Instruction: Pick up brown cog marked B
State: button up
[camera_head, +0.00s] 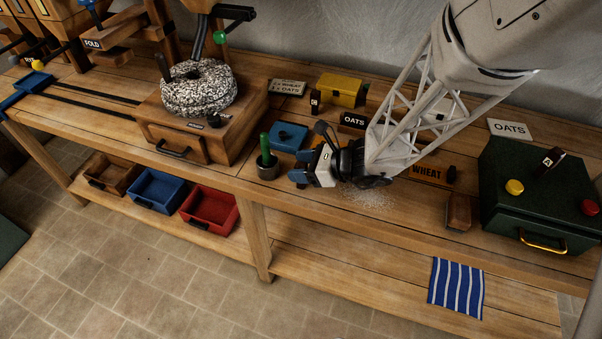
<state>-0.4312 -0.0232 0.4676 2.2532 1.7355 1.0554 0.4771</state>
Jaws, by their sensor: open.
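My gripper (307,167) is over the middle of the bench, its dark blue fingers apart and pointing left. Nothing shows between the fingers. I cannot make out a brown cog marked B for certain. A small dark brown piece (315,98) with a pale mark stands at the back, left of the yellow box; its letter is too small to read. Another dark brown piece (549,160) with a pale mark lies on the green box at the right. My gripper and arm hide part of the bench behind them.
A blue container (288,136) and a pot with a green handle (267,164) are just left of my gripper. The yellow box (341,90) is behind. A brown block (459,211) and the green box (530,212) stand right. A millstone (198,90) stands left.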

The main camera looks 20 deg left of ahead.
jog(key=shift+c, duration=0.3)
jog(key=c, duration=0.9)
jog(key=shift+r, duration=0.2)
jog(key=shift+c, duration=0.2)
jog(key=shift+r, duration=1.35)
jog(key=shift+s+d+r, duration=0.15)
jog(key=shift+r, duration=0.15)
jog(key=s+d+r, duration=0.1)
jog(key=s+d, duration=0.8)
jog(key=s, duration=0.3)
jog(key=shift+d+r, duration=0.15)
jog(key=shift+d, duration=0.2)
jog(key=shift+s, duration=0.1)
